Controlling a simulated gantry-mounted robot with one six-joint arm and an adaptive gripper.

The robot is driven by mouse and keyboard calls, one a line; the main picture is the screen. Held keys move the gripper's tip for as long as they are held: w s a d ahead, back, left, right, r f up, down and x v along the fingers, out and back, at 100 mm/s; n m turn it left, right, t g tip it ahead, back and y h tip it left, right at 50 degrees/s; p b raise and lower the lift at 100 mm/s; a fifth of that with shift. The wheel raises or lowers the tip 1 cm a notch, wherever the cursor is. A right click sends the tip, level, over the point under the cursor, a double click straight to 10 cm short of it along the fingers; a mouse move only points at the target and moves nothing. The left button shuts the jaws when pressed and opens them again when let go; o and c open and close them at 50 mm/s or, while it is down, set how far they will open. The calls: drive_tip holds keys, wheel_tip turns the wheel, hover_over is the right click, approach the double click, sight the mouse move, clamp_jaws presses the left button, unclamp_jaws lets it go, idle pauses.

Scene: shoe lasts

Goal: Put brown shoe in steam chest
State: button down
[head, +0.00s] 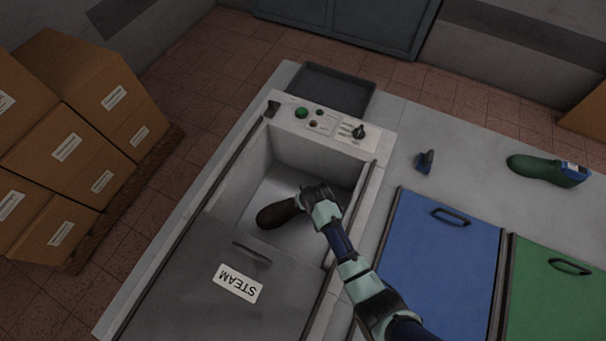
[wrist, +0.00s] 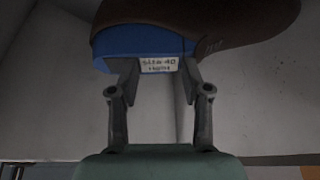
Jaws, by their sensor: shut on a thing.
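The brown shoe (head: 276,214) is at the opening of the steam chest (head: 262,160), over or inside its light interior. The chest's grey sliding lid (head: 205,285), labelled STEAM, is drawn back toward the front, leaving the rear part open. My gripper (head: 304,198) reaches in from the right and is shut on the shoe's heel end. In the wrist view my gripper (wrist: 160,88) pinches the blue block of the brown shoe (wrist: 235,22), by a white label reading size 40. I cannot tell whether the shoe touches the chest floor.
A control panel (head: 325,125) with a green button and knobs borders the chest's back. A dark tray (head: 330,88) lies behind it. To the right are a blue lid (head: 440,255), a green lid (head: 560,295), a green shoe (head: 540,169) and a small dark object (head: 424,161).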

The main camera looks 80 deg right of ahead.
wheel_tip(320, 180, down, 8)
drive_tip(key=shift+w+d+f+b, duration=0.1)
drive_tip(key=shift+f+b, duration=0.15)
drive_tip(key=shift+b, duration=0.85)
drive_tip(key=shift+f, duration=0.15)
drive_tip(key=c, duration=0.5)
unclamp_jaws()
drive_tip(key=p+v, duration=0.4)
drive_tip(key=v, duration=0.8)
